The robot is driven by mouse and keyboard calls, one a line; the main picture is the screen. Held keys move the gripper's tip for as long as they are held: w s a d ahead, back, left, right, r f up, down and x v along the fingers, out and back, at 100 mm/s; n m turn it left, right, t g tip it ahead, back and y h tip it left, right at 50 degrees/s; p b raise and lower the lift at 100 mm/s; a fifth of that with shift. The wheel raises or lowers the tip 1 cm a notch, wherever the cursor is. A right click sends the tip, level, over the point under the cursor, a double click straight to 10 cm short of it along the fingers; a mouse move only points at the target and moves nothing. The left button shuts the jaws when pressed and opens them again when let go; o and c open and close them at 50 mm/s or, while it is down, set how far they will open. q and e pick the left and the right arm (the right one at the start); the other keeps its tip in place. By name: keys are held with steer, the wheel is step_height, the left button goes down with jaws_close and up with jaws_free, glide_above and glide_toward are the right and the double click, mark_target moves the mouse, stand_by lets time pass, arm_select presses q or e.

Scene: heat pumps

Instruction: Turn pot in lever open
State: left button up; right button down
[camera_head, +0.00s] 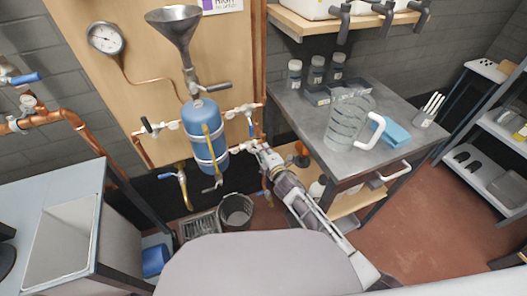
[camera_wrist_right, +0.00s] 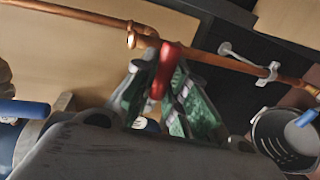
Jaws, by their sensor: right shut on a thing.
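The blue pot (camera_head: 205,137) hangs upright on the wooden panel, with copper pipes and small valves on both sides. My right gripper (camera_head: 262,152) reaches up to the pipework just right of the pot's lower part. In the right wrist view, its green-padded fingers (camera_wrist_right: 166,88) are shut on a red lever (camera_wrist_right: 165,68) at a copper pipe (camera_wrist_right: 205,57). The red lever is hidden by the gripper in the head view. A blue-handled lever (camera_head: 251,128) sits on the pipe above the gripper. My left gripper is not in view.
A funnel (camera_head: 174,25) stands above the pot. A black bucket (camera_head: 235,211) is on the floor below; it also shows in the right wrist view (camera_wrist_right: 285,140). A grey table (camera_head: 395,100) with a clear jug (camera_head: 345,122) stands close right of my right arm.

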stand_by(0.5)
steer(key=c, duration=1.4)
jaws_free()
steer(key=shift+c, duration=0.2)
steer(key=shift+s, duration=0.1)
steer(key=v, duration=1.1)
steer(key=shift+s+d+r, duration=0.15)
steer(key=shift+s+r, duration=0.05)
steer(key=shift+s, duration=0.15)
steer(key=shift+f, duration=0.1)
